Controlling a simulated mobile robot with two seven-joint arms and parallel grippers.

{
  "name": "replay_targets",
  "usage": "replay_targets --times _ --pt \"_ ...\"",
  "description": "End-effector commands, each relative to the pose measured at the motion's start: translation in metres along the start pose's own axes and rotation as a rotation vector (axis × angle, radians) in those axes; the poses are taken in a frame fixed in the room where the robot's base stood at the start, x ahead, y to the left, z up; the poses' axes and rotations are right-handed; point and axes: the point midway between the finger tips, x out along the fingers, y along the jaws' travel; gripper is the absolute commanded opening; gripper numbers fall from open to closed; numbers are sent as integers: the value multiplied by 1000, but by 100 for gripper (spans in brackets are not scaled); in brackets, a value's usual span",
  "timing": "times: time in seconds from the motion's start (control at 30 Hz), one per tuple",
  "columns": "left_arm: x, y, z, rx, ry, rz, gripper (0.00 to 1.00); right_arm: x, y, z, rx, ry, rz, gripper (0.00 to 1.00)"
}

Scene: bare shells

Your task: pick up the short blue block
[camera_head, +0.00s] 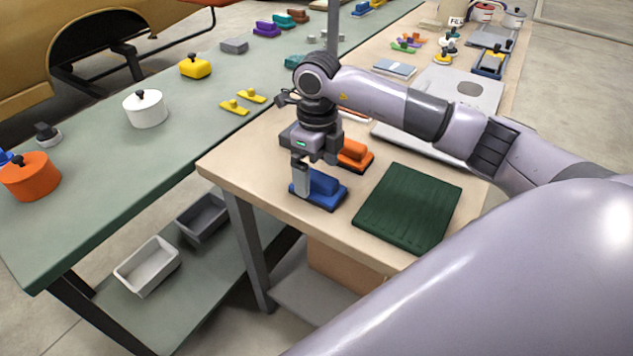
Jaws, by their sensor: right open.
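The short blue block (325,187), a wide base with a narrower raised part, lies near the front left corner of the wooden table. My right gripper (306,184) is open and points down at the block's left end. One pale finger shows on the near side, in front of part of the block. The other finger is hidden, and I cannot tell whether the fingers touch the block. My left gripper is not in view.
An orange block (353,155) lies just behind the blue one. A dark green ribbed mat (408,207) lies to the right.

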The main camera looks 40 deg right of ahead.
Motion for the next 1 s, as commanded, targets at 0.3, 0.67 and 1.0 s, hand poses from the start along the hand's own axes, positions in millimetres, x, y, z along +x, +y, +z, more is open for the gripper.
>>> replay_targets --times 0.3,0.67,1.0 --pt "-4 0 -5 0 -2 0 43 36 1 -2 0 1 1 98" --pt "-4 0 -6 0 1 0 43 37 1 -1 0 0 1 52" --pt "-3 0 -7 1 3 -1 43 36 1 -1 0 -1 1 34"
